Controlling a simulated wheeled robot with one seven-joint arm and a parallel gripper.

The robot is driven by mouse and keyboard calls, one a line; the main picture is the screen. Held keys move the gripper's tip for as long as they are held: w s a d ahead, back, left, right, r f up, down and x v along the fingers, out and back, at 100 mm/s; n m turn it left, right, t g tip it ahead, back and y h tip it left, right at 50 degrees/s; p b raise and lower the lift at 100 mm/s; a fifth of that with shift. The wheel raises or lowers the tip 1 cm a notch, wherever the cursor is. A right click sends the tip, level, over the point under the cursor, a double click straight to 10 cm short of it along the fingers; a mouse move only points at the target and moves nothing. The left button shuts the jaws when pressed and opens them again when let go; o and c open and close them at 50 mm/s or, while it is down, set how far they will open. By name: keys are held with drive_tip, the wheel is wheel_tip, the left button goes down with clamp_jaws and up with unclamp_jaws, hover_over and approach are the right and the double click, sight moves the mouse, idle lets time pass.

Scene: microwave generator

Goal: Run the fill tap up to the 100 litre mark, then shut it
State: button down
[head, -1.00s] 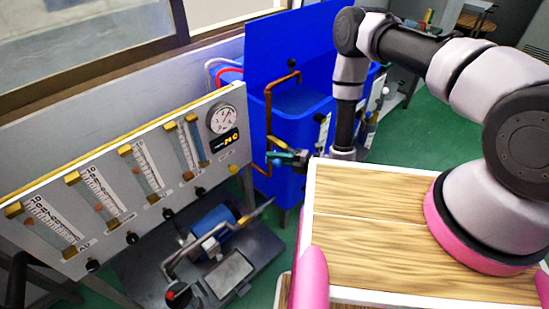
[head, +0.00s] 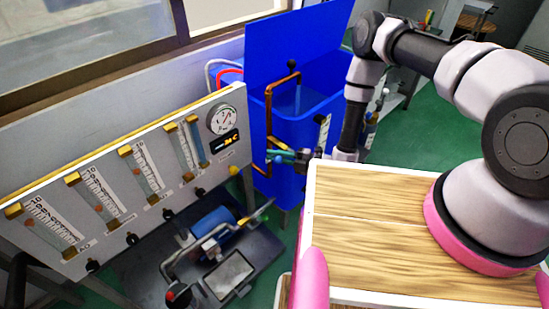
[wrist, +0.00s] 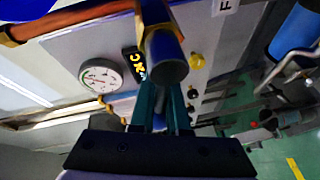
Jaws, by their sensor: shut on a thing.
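The blue tank (head: 292,133) stands behind the instrument panel, its tall lid or back sheet raised. A copper fill pipe (head: 268,120) rises at its left side and bends over the rim, with a dark knob on top. A pale stream (head: 298,100) falls inside the tank below the pipe end. My gripper (head: 283,155) is shut on the blue tap handle (head: 276,161) low on the pipe; in the wrist view the teal fingers lie against the dark blue round handle (wrist: 167,62). A white scale strip (head: 322,132) is on the tank's side; its marks and the water level are unreadable.
The panel (head: 150,165) at left carries flow tubes, a round gauge (head: 223,120) and a small yellow-digit display (head: 225,141). A pump (head: 215,222) sits on a dark base below. A wood-topped surface (head: 375,220) lies in front. Green floor shows at right.

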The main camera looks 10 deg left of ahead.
drive_tip(key=shift+w+d+r+m+t+y, duration=0.15)
drive_tip(key=shift+r+m+y, duration=0.35)
drive_tip(key=shift+m, duration=0.45)
drive_tip(key=shift+w+d+r+m+t+y, duration=0.15)
drive_tip(key=shift+r+m+y, duration=0.25)
drive_tip(key=shift+m, duration=0.6)
drive_tip(key=shift+w+d+r+m+t+y, duration=0.1)
drive_tip(key=shift+w+r+m+y, duration=0.1)
drive_tip(key=shift+r+m+y, duration=0.55)
drive_tip(key=shift+f+m+h, duration=0.2)
drive_tip(key=shift+m+h, duration=0.1)
drive_tip(key=shift+h, duration=0.05)
drive_tip(key=c, duration=0.9)
unclamp_jaws()
drive_tip(key=v, duration=1.1)
drive_tip(key=shift+a, duration=0.1)
